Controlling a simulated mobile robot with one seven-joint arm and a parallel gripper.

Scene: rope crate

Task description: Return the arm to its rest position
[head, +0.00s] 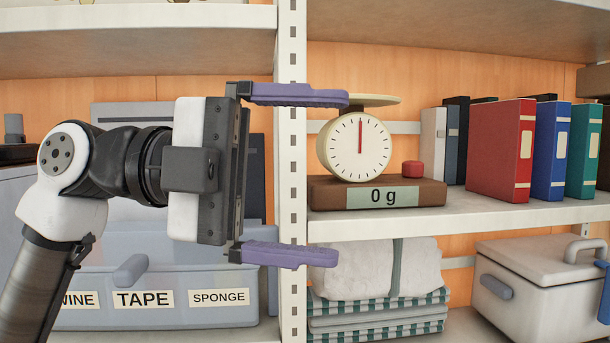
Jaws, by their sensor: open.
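My gripper (300,175) is in the head view, left of centre, in front of a white slotted shelf post (292,200). Its two purple fingers are wide apart, one above the other, and point right. Nothing is between them that I can see held. My arm comes up from the lower left and bends at a white joint. The upper fingertip overlaps the edge of a dial scale (357,148) in the picture; I cannot tell how far apart they are in depth.
The scale stands on a brown base reading "0 g". Several binders (500,150) stand right of it on the shelf (480,215). Below are folded cloths (378,310) and a white lidded box (530,285). A grey labelled crate (160,290) sits behind my arm.

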